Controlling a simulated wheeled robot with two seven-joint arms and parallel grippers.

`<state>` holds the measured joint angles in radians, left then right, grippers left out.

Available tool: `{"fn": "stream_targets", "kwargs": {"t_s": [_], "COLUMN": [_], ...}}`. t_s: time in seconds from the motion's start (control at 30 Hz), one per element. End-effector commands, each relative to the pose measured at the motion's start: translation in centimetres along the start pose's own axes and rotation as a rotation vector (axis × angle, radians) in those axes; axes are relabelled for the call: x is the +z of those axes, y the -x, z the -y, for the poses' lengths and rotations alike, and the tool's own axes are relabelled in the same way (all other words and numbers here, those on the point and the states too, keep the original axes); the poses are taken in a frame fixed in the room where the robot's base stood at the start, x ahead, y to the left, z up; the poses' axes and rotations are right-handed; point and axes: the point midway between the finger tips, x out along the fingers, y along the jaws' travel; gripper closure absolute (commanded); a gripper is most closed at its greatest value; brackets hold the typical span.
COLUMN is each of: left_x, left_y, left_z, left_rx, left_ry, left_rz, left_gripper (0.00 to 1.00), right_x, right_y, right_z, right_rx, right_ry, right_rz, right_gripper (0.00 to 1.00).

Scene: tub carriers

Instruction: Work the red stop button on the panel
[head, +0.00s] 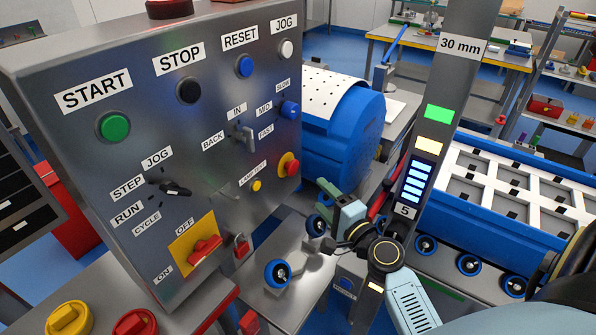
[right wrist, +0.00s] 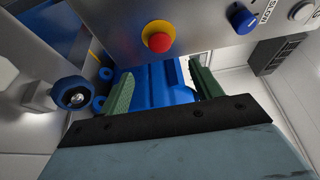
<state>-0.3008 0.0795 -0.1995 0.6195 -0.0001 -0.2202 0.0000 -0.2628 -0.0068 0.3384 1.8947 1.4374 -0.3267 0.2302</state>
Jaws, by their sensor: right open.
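The red mushroom button (head: 289,165) on a yellow collar sits near the right edge of the grey panel (head: 205,100). It also shows in the right wrist view (right wrist: 158,37), beyond the gap between my fingers. The button labelled STOP (head: 188,90) is black. My right gripper (head: 332,212) is to the right of and below the red button in the head view, apart from it. In the right wrist view its green fingers (right wrist: 163,85) are open with nothing held between them. My left gripper is not in view.
A blue selector knob (head: 289,110) sits above the red button, and a small yellow button (head: 257,186) beside it. A red rotary handle (head: 206,249) is lower on the panel. A blue drum (head: 350,140) stands behind my right gripper; a tall grey post (head: 440,100) stands to its right.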

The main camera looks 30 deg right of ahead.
Motion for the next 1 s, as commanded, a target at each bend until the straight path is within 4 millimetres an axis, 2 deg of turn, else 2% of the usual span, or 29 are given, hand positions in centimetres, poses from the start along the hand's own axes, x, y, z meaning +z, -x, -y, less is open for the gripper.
{"fn": "stream_targets", "kwargs": {"t_s": [0.3,0.5,0.7,1.0], "left_x": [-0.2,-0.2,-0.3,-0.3], "left_y": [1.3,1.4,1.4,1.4], "left_z": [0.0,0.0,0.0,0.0], "left_rx": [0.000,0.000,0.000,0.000], "left_ry": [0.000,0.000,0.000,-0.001], "left_rz": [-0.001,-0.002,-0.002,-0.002], "left_gripper": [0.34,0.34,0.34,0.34], "right_x": [0.1,0.1,0.2,0.2], "right_y": [-6.5,-9.6,-11.1,-11.3], "right_z": [0.3,0.1,0.1,0.0], "right_rx": [-0.001,0.000,0.001,0.002], "right_ry": [0.002,0.003,0.004,0.005], "right_rz": [0.004,0.004,0.004,0.004], "right_gripper": [0.36,0.36,0.36,0.36]}}
